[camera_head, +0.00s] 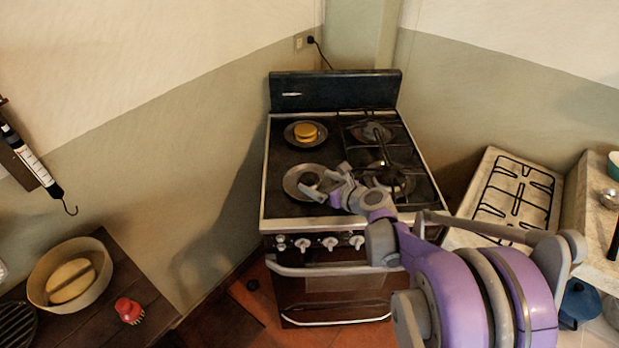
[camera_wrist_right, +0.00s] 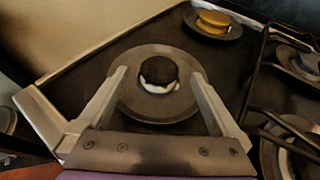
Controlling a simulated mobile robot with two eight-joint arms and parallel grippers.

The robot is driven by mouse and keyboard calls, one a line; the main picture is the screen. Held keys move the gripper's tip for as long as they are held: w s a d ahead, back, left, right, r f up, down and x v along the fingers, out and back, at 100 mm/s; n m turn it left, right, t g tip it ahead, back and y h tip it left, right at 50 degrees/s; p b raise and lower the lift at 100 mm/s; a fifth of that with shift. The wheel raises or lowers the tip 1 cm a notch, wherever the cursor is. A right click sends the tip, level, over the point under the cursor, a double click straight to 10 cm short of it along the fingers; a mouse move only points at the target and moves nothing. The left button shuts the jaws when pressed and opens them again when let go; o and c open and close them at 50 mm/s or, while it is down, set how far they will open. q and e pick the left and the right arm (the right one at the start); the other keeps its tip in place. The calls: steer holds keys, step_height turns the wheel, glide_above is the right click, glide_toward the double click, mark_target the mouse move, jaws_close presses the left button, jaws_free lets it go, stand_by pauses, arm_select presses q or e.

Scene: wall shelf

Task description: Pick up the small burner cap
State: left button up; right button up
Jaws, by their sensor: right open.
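The small burner cap, a dark round disc (camera_wrist_right: 158,66), sits on a pale burner piece in the middle of a round metal plate (camera_wrist_right: 135,101) in the right wrist view. In the head view the cap (camera_head: 309,179) shows at the front left of the stove top, partly beside my gripper. My right gripper (camera_head: 324,188) is open above the front left burner. In the right wrist view its two fingers (camera_wrist_right: 160,82) stand on either side of the cap, apart from it. My left gripper is not in view.
A yellow round thing (camera_head: 306,132) sits on the back left burner. Black grates (camera_head: 385,150) cover the right burners. The stove's back panel (camera_head: 335,90) rises behind. A side table with a bowl (camera_head: 42,290) and a red brush (camera_head: 129,311) stands at left.

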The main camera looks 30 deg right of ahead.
mark_target(310, 179)
steer(key=shift+x, duration=1.15)
steer(key=shift+s, duration=0.1)
steer(key=c, duration=1.4)
